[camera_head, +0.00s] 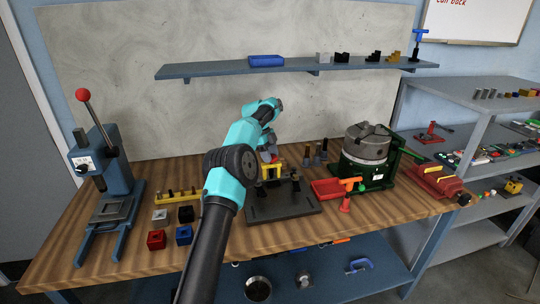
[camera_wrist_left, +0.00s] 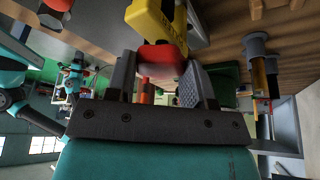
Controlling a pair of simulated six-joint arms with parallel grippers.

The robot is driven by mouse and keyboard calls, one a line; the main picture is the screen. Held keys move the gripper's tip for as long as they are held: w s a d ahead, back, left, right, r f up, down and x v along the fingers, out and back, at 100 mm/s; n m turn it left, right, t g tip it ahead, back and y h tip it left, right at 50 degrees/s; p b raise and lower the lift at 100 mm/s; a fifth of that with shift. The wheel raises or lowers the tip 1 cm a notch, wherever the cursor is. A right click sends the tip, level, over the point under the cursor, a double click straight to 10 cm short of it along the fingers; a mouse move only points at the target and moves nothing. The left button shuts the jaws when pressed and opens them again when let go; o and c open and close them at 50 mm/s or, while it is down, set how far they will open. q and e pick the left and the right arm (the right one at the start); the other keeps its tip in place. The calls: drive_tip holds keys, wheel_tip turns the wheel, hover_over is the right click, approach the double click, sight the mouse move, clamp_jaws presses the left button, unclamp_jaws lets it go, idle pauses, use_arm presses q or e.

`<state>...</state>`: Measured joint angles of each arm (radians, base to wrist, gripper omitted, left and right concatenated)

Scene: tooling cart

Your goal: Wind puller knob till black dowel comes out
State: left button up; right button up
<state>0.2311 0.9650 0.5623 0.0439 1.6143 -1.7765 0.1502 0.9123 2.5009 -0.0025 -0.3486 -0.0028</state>
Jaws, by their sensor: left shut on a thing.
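The yellow puller (camera_head: 272,173) stands at the back of the dark plate (camera_head: 285,207) at mid-bench. In the left wrist view its yellow body (camera_wrist_left: 158,22) is above the red knob (camera_wrist_left: 160,58). My left gripper (camera_head: 270,158) reaches over the puller from behind my cyan arm. In the left wrist view my left gripper (camera_wrist_left: 158,82) has its fingers on both sides of the red knob and is shut on it. I cannot make out the black dowel at the puller. My right gripper is not in view.
A blue press (camera_head: 120,165) stands at the left. Several small blocks, including a red one (camera_head: 156,239), lie near it. A green fixture with a grey chuck (camera_head: 368,143) and a red tray (camera_head: 328,189) stand to the right. Several pegs stand behind the plate. A shelf (camera_head: 300,69) hangs above.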

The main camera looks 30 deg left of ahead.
use_arm(q)
drive_tip(key=o, duration=0.9)
drive_tip(key=shift+a+r, duration=0.1)
